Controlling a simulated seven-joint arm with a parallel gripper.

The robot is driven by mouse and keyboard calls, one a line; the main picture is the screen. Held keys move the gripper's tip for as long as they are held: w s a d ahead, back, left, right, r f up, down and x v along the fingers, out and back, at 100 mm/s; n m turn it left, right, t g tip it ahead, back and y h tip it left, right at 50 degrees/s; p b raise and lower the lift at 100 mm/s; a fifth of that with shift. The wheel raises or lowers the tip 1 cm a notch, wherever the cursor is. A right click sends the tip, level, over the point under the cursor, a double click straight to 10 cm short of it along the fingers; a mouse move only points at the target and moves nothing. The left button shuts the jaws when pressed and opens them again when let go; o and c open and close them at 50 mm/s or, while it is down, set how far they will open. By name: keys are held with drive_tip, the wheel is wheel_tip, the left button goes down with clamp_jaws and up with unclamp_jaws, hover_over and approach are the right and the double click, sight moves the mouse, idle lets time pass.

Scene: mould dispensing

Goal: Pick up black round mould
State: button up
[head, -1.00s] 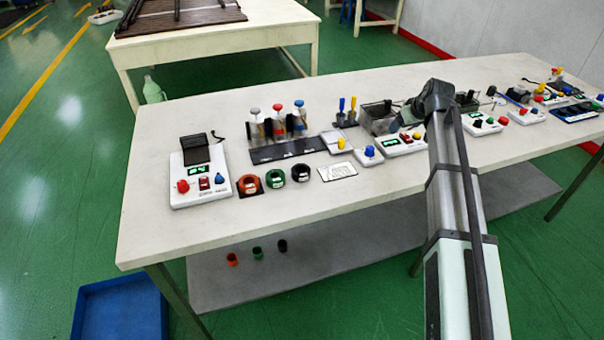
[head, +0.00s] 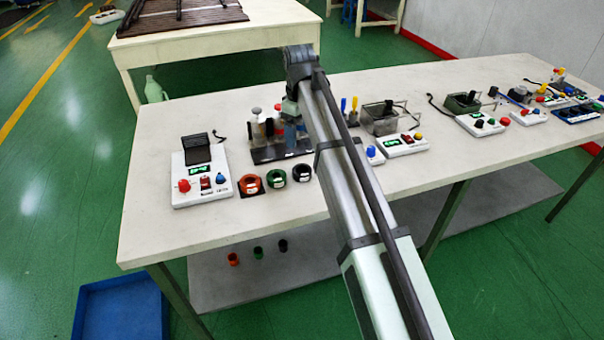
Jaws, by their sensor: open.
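The black round mould (head: 302,173) is a short dark ring with a white label. It sits on the white table at the right end of a row, beside a green round mould (head: 276,179) and an orange-red one (head: 249,184). My gripper (head: 290,112) is small and partly hidden at the end of my arm. It is open, over the bottle rack area, behind and above the black mould in the picture. Its fingertips cannot be made out clearly. The black mould is fully visible, apart from my gripper.
A bottle rack (head: 268,155) stands behind the moulds, partly covered by my arm. A white control box (head: 205,190) is at the left. More boxes (head: 403,145) stand to the right. Small coloured cups (head: 259,253) are on the lower shelf. The table front is clear.

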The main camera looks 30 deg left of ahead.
sight(300, 173)
wheel_tip(300, 173, down, 14)
drive_tip(key=shift+w+r, duration=0.1)
drive_tip(key=shift+r, duration=0.1)
idle(0.6)
drive_tip(key=c, duration=0.9)
drive_tip(key=shift+r, duration=0.15)
